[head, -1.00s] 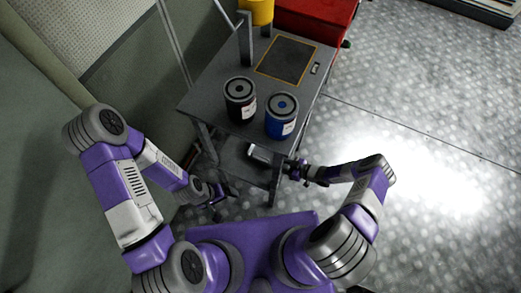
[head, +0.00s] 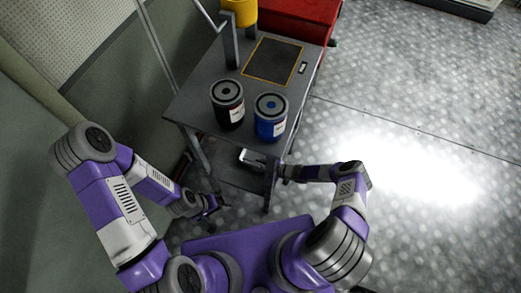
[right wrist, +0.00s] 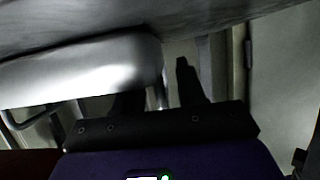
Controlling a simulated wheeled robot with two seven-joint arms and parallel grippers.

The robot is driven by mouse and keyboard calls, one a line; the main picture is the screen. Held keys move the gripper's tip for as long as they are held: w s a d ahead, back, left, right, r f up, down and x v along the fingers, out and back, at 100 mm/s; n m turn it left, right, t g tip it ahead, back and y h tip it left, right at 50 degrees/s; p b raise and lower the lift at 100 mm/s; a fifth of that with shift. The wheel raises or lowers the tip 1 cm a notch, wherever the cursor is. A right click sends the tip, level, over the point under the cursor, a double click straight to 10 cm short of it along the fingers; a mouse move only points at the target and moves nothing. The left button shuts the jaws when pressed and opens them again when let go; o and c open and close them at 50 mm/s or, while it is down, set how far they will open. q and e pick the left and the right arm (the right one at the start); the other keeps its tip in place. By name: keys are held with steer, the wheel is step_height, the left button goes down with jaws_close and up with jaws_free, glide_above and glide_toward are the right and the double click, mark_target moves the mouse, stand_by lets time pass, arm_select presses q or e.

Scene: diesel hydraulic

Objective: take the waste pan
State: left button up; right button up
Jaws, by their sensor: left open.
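A pale metallic object (head: 250,157), which may be the waste pan, shows in part on the cart's lower shelf, under the tabletop. In the right wrist view a smooth, pale, rounded body (right wrist: 85,68) fills the upper left. It covers part of one finger of my right gripper (right wrist: 160,90). The two fingers stand apart, with a gap beside the body's end. In the head view my right gripper is mostly hidden at the cart's front right leg, by the lower shelf. My left gripper (head: 215,204) is open and empty, low at the cart's front left.
A red box (head: 295,18) stands behind. A wall is close on the left. The metal floor to the right is clear.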

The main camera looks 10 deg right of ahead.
jaws_close()
